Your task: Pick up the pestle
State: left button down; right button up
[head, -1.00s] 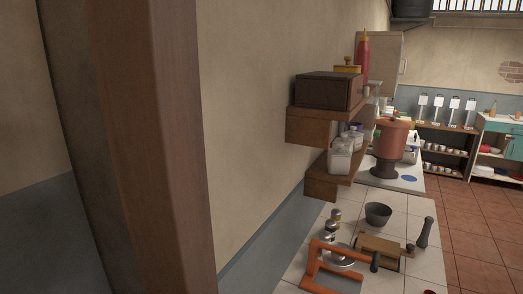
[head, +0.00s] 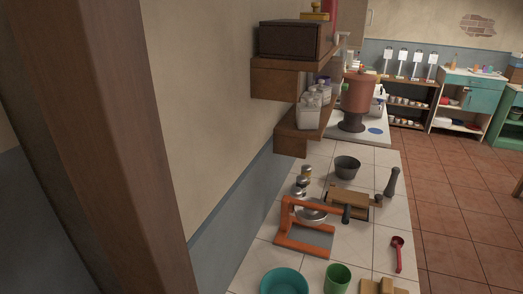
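A dark grey pestle (head: 391,184) stands upright on the white tiled counter (head: 374,247), close to its right edge. A dark grey bowl, which looks like a mortar (head: 347,167), sits on the counter to the left of the pestle and a little farther back. Neither of my grippers shows in the head view, and nothing is seen holding the pestle.
A wooden board with a dark handle (head: 348,198), an orange frame (head: 305,229), a red spoon (head: 397,253), a teal bowl (head: 284,282) and a green cup (head: 338,278) crowd the counter. A wooden post (head: 115,150) fills the left. Tiled floor (head: 458,200) lies open at right.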

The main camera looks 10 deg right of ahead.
aim_at(389, 191)
jog(key=z, duration=1.4)
